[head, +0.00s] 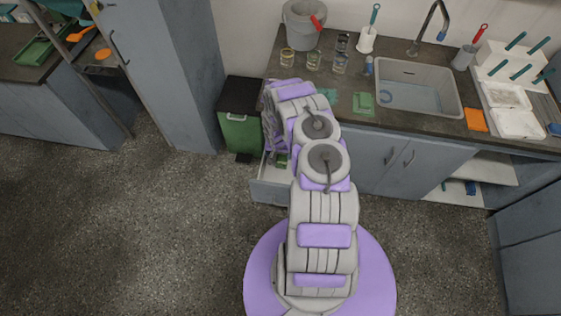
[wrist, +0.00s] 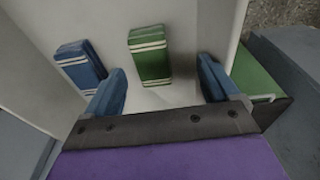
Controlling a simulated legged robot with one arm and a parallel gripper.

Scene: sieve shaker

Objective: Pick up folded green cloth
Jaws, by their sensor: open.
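In the wrist view a folded green cloth (wrist: 149,55) with pale stripes near both ends lies on the light floor of an open drawer. My gripper (wrist: 165,85) is open above the drawer, with its blue fingers either side of the cloth's near end in the picture. I cannot tell how far above the cloth the fingertips are. In the head view my arm hides most of the drawer (head: 268,190), and a small green patch (head: 282,160) shows inside it.
A folded blue cloth (wrist: 80,65) with pale stripes lies left of the green one, close to my left finger. A green bin (head: 240,130) with a dark lid stands left of the drawer. Another green cloth (head: 363,103) lies on the counter by the sink (head: 418,88).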

